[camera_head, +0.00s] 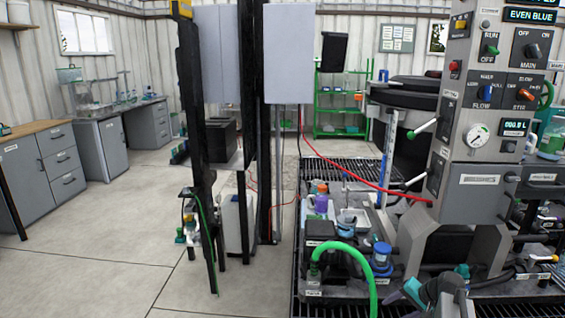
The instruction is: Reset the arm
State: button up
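A teal and dark grey fitting (415,291) at the bottom edge, right of centre, is partly cut off.
A grey control machine (470,185) with knobs and a gauge stands at right. A green hose (352,262) and several bottles crowd the bench before it. Dark uprights (193,130) stand left of centre. Grey cabinets (45,170) line the left; the floor (90,265) there is clear.

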jog(key=s+a+f+n+g, duration=0.2)
jog(key=s+a+f+g, duration=0.1)
jog(key=s+a+f, duration=0.65)
jog(key=s+a+f+n+g, duration=0.2)
jog(key=s+a+f+g, duration=0.1)
jog(key=s+a+f, duration=0.65)
jog(key=s+a+f+n+g+h, duration=0.1)
jog(key=s+f, duration=0.4)
jog(key=s, duration=0.6)
jog(key=s+a+f+n+g+h, duration=0.2)
jog(key=s+f, duration=0.4)
jog(key=s, duration=0.4)
jog(key=shift+s+a+f+n+g+h, duration=0.2)
jog(key=shift+s+n+g+h, duration=0.2)
jog(key=shift+n+g, duration=0.3)
jog(key=shift+c, duration=0.5)
